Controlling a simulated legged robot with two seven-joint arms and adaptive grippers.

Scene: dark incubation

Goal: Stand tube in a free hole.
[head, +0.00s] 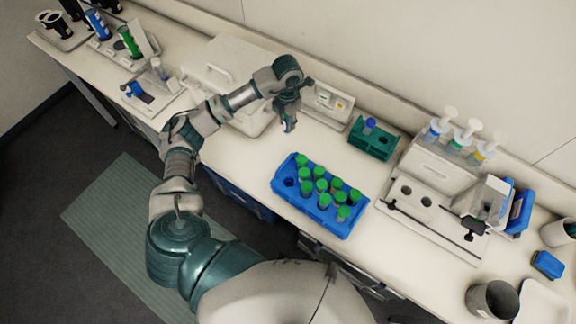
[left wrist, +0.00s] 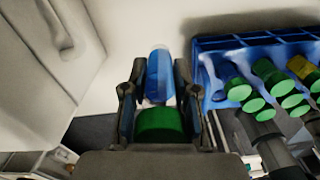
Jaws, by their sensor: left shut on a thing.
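My left gripper (head: 289,122) is above the bench, to the upper left of the blue rack (head: 276,187). In the left wrist view its fingers (left wrist: 158,105) are shut on a tube (left wrist: 158,75) with a clear blue body and a green cap (left wrist: 160,124). The held tube is apart from the rack. The rack holds several green-capped tubes (head: 322,186). An empty hole (head: 289,181) shows at its left end. The rack also shows at the right of the left wrist view (left wrist: 210,42). My right gripper is not in view.
A small green rack (head: 372,145) with one blue-capped tube stands behind the blue rack. A white device (head: 435,165) with several syringe-like pieces is to the right. A pale box (head: 225,70) stands behind my left arm. Bare bench lies left of the blue rack.

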